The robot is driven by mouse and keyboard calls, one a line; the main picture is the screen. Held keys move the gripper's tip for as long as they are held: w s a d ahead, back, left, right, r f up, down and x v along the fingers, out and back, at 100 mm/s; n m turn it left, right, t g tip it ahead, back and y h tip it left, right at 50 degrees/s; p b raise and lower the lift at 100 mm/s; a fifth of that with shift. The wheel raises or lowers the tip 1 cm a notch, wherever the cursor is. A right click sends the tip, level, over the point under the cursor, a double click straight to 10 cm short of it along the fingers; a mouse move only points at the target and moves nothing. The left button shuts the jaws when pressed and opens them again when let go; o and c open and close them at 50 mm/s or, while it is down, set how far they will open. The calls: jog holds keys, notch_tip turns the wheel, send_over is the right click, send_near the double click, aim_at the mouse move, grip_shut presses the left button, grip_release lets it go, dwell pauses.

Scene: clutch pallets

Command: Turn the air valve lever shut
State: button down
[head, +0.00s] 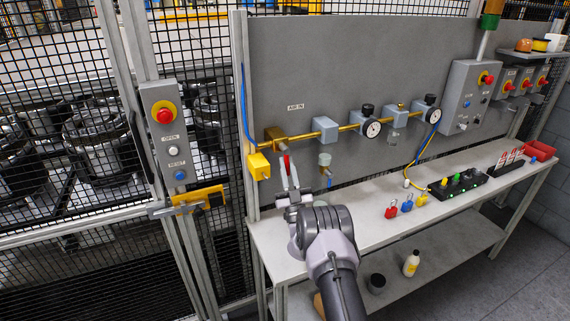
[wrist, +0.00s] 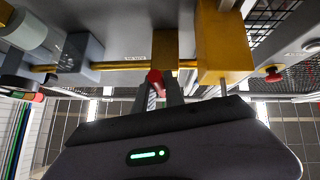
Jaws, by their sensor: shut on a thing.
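The air valve is a brass block (head: 275,139) at the left end of the brass pipe, under the "AIR IN" label on the grey panel. Its red lever (head: 286,164) points down from the block. My gripper (head: 290,180) reaches up to it from below, with its fingers shut on the lever. In the wrist view the red lever (wrist: 155,82) shows between the fingertips (wrist: 165,92), just under the brass block (wrist: 166,52). The fingers hide part of the lever.
A yellow box (head: 258,166) with a blue hose is close left of the lever. The bench (head: 270,238) below holds padlocks (head: 407,205) further right. A post with an emergency stop (head: 165,115) stands left.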

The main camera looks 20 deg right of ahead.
jog(key=shift+a+r+m+g+h, duration=0.2)
jog(key=shift+m+g+h, duration=0.1)
jog(key=shift+m+h, duration=0.65)
jog(key=c, duration=1.4)
grip_release()
jog(key=shift+w+f, duration=0.1)
jog(key=shift+w, duration=0.05)
jog(key=shift+f, duration=0.1)
jog(key=b+v, duration=1.2)
jog(key=b, duration=0.4)
